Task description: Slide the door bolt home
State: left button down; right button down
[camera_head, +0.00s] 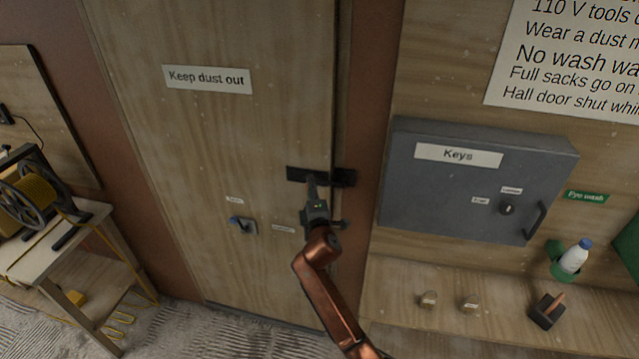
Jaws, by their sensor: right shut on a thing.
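The wooden door (240,130) is in the middle of the head view, with a "Keep dust out" sign on it. The dark door bolt (296,174) lies level near the door's right edge. A dark part (345,178) of the bolt fitting reaches over the edge toward the reddish frame. My right gripper (312,182) comes up from below in front of the bolt and is shut on it. The fingers hide the middle of the bolt, so the part gripped and how far the bar reaches cannot be told. My left gripper is not in view.
A blue-handled fitting (243,225) sits lower on the door. A grey key cabinet (460,195) with a handle juts out at the right.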

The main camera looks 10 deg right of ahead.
jog(key=shift+w+d+r, duration=0.1)
jog(key=shift+w+d, duration=0.05)
jog(key=shift+d, duration=0.3)
jog(key=shift+a, duration=0.15)
jog(key=c, duration=2.1)
grip_release()
jog(key=shift+o, duration=1.5)
jog(key=shift+w, duration=0.15)
jog(key=shift+o, duration=0.7)
jog(key=shift+a, duration=0.2)
jog(key=shift+s+f, duration=0.2)
jog(key=shift+s, duration=0.4)
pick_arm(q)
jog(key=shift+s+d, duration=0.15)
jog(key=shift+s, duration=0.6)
pick_arm(e)
jog(key=s, duration=1.1)
jog(key=shift+a+r, duration=0.15)
jog(key=shift+a, duration=0.25)
